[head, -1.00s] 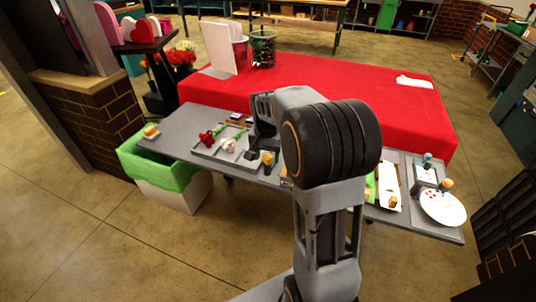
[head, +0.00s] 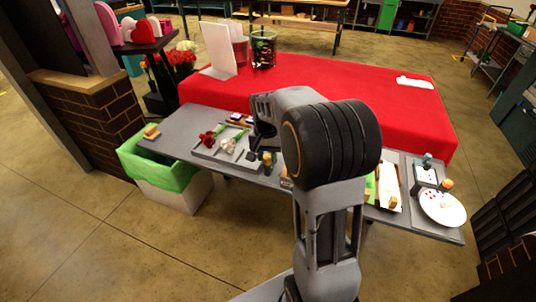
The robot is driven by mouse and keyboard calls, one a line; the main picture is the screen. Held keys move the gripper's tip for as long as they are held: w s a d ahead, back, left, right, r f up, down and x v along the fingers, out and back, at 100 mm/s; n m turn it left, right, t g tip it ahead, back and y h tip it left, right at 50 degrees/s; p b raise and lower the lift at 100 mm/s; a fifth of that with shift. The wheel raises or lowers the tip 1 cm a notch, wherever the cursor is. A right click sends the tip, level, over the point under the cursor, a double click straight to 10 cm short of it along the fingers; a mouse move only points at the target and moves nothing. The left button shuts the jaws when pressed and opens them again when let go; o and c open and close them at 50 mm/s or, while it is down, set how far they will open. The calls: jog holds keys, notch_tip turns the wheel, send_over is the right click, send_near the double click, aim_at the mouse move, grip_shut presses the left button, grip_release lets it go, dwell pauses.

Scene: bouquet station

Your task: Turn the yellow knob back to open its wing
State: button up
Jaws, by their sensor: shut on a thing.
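The yellow knob (head: 267,157) is small and stands near the front edge of the grey table, just right of the flower tray. My gripper (head: 261,154) reaches down over it from behind my arm and is shut on it. The dark fingers and my arm cover part of the knob. I cannot make out the wing or how far it is turned.
A grey tray (head: 204,151) with red (head: 207,138) and white flowers lies left of my gripper. A green-lined bin (head: 160,175) stands at the table's left end. A white plate (head: 442,207) and a small-part board sit at the right. A red-covered table (head: 330,85) is behind.

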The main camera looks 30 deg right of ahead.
aim_at(267, 157)
jog(key=n+p, duration=0.1)
jog(key=n, duration=0.4)
jog(key=shift+r, duration=0.1)
jog(key=n+p, duration=0.1)
jog(key=n, duration=0.7)
jog(key=shift+n, duration=0.4)
jog(key=shift+n+t+p, duration=0.3)
jog(key=shift+n+p, duration=0.15)
jog(key=shift+n, duration=1.45)
jog(key=o, duration=0.9)
jog(key=r, duration=1.3)
jog(key=shift+s+a+r+p, duration=0.2)
jog(key=shift+s+r+p, duration=0.05)
jog(key=shift+r+p, duration=0.1)
